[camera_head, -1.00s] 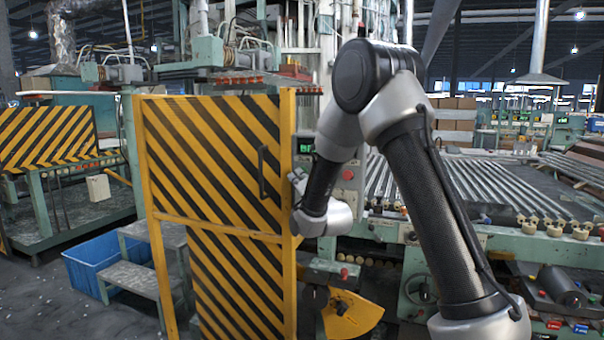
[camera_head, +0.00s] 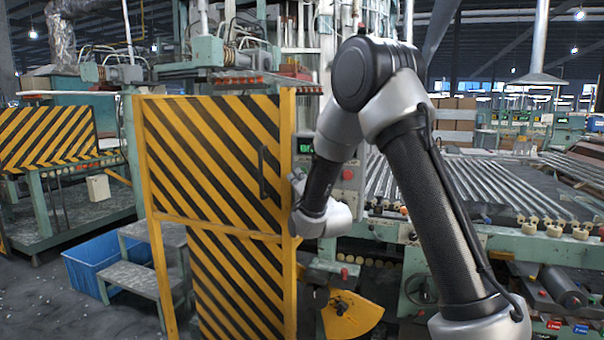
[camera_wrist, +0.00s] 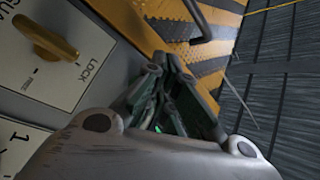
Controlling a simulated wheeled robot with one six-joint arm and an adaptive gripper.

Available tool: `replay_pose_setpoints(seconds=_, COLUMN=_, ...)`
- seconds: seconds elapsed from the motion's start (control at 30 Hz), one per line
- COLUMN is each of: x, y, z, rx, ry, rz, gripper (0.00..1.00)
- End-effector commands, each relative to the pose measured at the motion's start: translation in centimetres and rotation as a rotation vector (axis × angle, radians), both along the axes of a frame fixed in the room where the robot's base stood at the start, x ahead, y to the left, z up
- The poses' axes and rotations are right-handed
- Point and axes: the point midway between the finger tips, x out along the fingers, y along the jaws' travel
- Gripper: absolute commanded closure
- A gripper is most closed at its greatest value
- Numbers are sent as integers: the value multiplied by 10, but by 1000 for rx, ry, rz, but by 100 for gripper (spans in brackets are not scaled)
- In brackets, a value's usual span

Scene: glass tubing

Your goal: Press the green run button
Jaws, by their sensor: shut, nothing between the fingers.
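My gripper (camera_wrist: 165,75) is shut and empty in the wrist view, with its dark fingers close together. In the head view my gripper (camera_head: 297,183) is small and partly hidden, beside the right edge of the striped guard door and in front of the control panel (camera_head: 338,176). A small green glow shows low between the fingers in the wrist view; I cannot tell whether it is the run button. The green run button is not clearly visible in the head view. I cannot tell whether the fingertips touch anything.
The yellow and black guard door (camera_head: 215,185) with a dark handle (camera_head: 262,172) stands left of my gripper. In the wrist view a yellow knob (camera_wrist: 45,38) sits on a plate marked LOCK. A red button (camera_head: 347,174) is on the panel. A roller bed (camera_head: 500,185) lies right.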

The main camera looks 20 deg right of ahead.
Motion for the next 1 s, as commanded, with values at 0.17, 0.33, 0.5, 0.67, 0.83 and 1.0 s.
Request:
replay_pose_setpoints(seconds=0.17, x=-4, y=3, z=0, rx=-1, ry=1, rz=1, gripper=100)
replay_pose_setpoints(seconds=0.33, x=-4, y=3, z=0, rx=-1, ry=1, rz=1, gripper=100)
replay_pose_setpoints(seconds=0.5, x=-7, y=6, z=0, rx=-1, ry=1, rz=2, gripper=100)
replay_pose_setpoints(seconds=0.67, x=-18, y=14, z=-1, rx=-1, ry=1, rz=2, gripper=100)
replay_pose_setpoints(seconds=0.83, x=-32, y=24, z=0, rx=0, ry=2, rz=3, gripper=100)
replay_pose_setpoints(seconds=1.0, x=-43, y=32, z=-1, rx=-1, ry=1, rz=2, gripper=100)
